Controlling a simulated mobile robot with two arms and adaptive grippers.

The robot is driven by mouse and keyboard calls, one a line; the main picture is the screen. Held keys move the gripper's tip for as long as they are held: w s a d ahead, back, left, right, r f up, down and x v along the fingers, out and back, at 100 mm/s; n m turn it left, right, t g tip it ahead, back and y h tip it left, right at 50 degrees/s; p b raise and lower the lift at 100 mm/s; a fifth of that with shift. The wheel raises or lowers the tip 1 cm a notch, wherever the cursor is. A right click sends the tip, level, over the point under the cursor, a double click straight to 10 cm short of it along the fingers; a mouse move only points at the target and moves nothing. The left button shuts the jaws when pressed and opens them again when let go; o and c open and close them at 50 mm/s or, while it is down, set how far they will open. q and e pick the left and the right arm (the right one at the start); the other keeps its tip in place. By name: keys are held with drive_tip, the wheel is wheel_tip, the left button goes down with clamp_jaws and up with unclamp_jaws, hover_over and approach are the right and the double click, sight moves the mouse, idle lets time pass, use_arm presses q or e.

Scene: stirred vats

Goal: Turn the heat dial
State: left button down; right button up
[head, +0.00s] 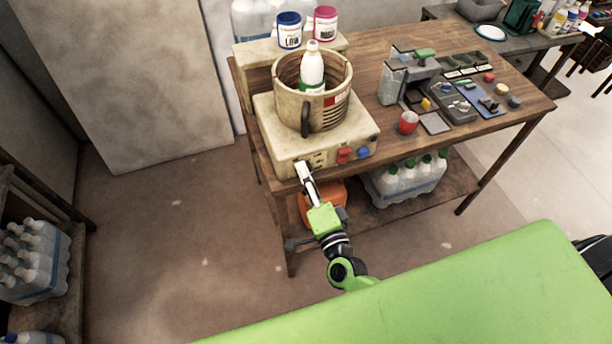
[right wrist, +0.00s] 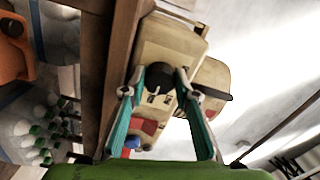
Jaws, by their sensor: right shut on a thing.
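The cream heater box (head: 285,150) stands at the left end of the wooden table, with a vat (head: 328,105) on top. Its front face also shows in the right wrist view (right wrist: 160,50). My right gripper (head: 303,170) reaches the left part of that face. In the right wrist view its two teal fingers (right wrist: 160,76) are closed in on the dark heat dial (right wrist: 158,77), one on each side. The dial is small and partly hidden, and its setting cannot be read. A red switch (head: 345,155) and a blue button (head: 363,153) sit right of it. My left gripper is not in view.
A white bottle (head: 312,68) stands in the vat, whose dark handle (head: 306,120) faces front. Blue (head: 289,30) and pink (head: 325,23) labelled tubs stand behind. A red cup (head: 408,122) and trays lie to the right. Bottles (head: 405,177) and an orange container (head: 322,200) sit below.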

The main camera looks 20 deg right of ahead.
drive_tip(key=o, duration=1.1)
drive_tip(key=s, duration=1.2)
drive_tip(key=shift+d, duration=0.25)
drive_tip(key=s+f+n+g+y, duration=0.1)
drive_tip(key=s+f+n+g, duration=0.25)
drive_tip(key=f, duration=0.75)
drive_tip(key=s+d+f+n+g, duration=0.1)
drive_tip(key=s+f+n+g, duration=0.2)
drive_tip(key=f, duration=0.7)
drive_tip(key=s+f+n+g+y, duration=0.1)
drive_tip(key=s+f+n+g, duration=0.3)
drive_tip(key=f, duration=0.7)
drive_tip(key=s+d+f+n+g+h, duration=0.1)
drive_tip(key=s+d+f+n+g, duration=0.2)
drive_tip(key=s+f, duration=0.4)
drive_tip(key=s+d+f+n+g+h, duration=0.1)
drive_tip(key=s+d+f+n+g, duration=0.2)
drive_tip(key=s+f, duration=0.4)
drive_tip(key=s+d, duration=0.1)
drive_tip(key=s, duration=0.5)
drive_tip(key=shift+s+h, duration=0.25)
drive_tip(key=shift+h, duration=0.05)
